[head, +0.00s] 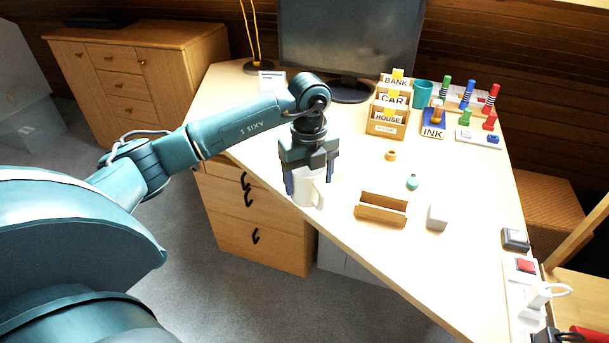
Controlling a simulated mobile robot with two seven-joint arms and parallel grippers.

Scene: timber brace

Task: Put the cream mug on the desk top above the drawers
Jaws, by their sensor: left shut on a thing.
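The cream mug (305,193) is near the front left edge of the desk top (330,231), on the side where the drawers (248,212) are. It looks upright, with its handle towards the right. My left gripper (308,183) points down over the mug and is shut on it, a finger on either side. The gripper hides the mug's rim. I cannot tell whether the mug's base touches the desk top. My right gripper is not in view.
A small wooden tray (381,208) and a white block (437,217) lie right of the mug. A teal cup (422,94), a card holder (388,115) and stamps (466,97) stand farther back. A monitor (350,45) stands behind. The middle desk is fairly clear.

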